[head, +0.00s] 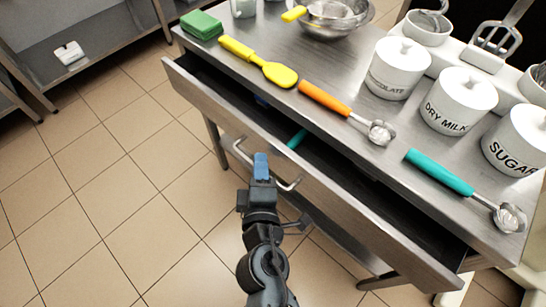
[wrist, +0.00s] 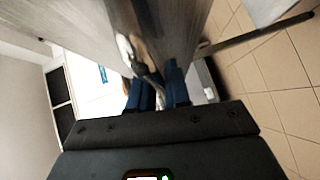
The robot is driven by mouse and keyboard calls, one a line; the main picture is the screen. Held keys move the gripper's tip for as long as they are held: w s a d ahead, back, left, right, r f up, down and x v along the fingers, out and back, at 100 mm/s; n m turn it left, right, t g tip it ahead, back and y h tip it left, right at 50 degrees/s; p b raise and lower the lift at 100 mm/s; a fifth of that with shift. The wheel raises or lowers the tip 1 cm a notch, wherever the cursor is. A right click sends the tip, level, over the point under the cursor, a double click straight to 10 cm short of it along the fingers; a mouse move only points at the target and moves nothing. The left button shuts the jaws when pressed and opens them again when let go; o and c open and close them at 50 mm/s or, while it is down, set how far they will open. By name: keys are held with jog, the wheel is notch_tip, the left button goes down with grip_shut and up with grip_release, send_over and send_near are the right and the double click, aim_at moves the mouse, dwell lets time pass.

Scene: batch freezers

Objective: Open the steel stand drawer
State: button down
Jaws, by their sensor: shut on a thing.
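The steel stand drawer (head: 335,200) is pulled part way out from under the steel tabletop, and a dark gap shows its inside. A teal item (head: 297,139) lies in it, mostly hidden. The drawer's curved bar handle (head: 239,148) is on its front face. My gripper (head: 262,165) is at the middle of the handle, with its blue fingers shut on the bar. In the wrist view the fingers (wrist: 158,95) close around the handle (wrist: 126,50) beside the drawer front.
On the tabletop are a green sponge (head: 202,25), a yellow spatula (head: 262,65), orange (head: 340,104) and teal (head: 440,172) scoops, a metal bowl (head: 335,22) and white canisters (head: 398,68). The tiled floor (head: 120,170) to the left is clear.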

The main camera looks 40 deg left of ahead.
jog(key=s+a+b, duration=0.1)
jog(key=s+b, duration=0.4)
jog(key=s, duration=1)
jog(key=c, duration=1.2)
grip_release()
jog(key=shift+b+v, duration=0.3)
jog(key=shift+v, duration=3.55)
